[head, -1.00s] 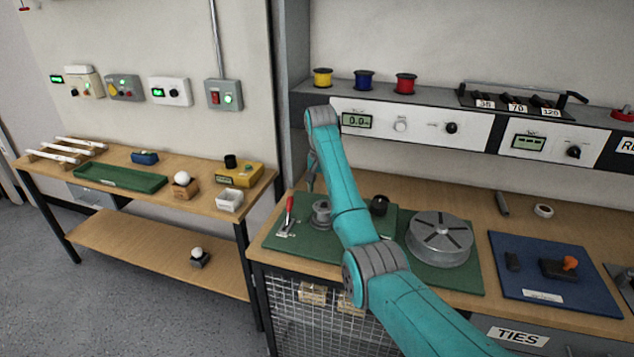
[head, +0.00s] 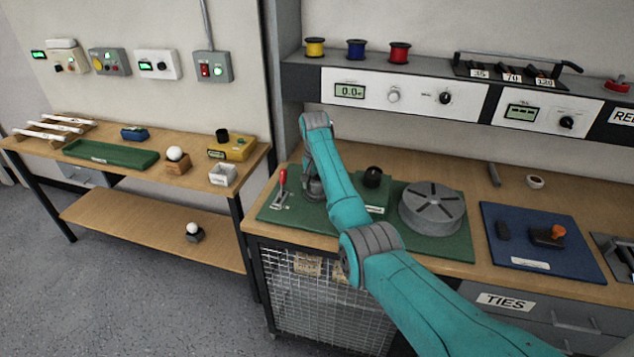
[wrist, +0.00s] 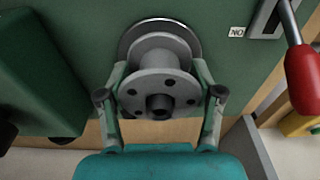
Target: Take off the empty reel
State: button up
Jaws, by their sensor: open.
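The empty reel (wrist: 160,85) is a bare grey spool with a holed flange and a dark central hub, seated on a round plate on the green board. My gripper (wrist: 158,95) is open, with one finger on each side of the reel in the wrist view. I cannot tell whether the fingers touch it. In the head view my gripper (head: 314,185) is low over the board, and my arm hides most of the reel. A red-handled lever (head: 282,185) stands on the board to the left; its red grip (wrist: 302,75) shows at right in the wrist view.
A dark green block (wrist: 35,70) stands left of the reel in the wrist view. A slotted grey drum (head: 432,207) sits right of my arm on the green board (head: 315,220). Yellow, blue and red spools (head: 400,52) stand on the shelf behind. A blue mat (head: 540,245) lies farther right.

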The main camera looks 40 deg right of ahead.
jog(key=c, duration=1)
jog(key=shift+r, duration=0.15)
jog(key=shift+r, duration=3.95)
jog(key=shift+r, duration=2.4)
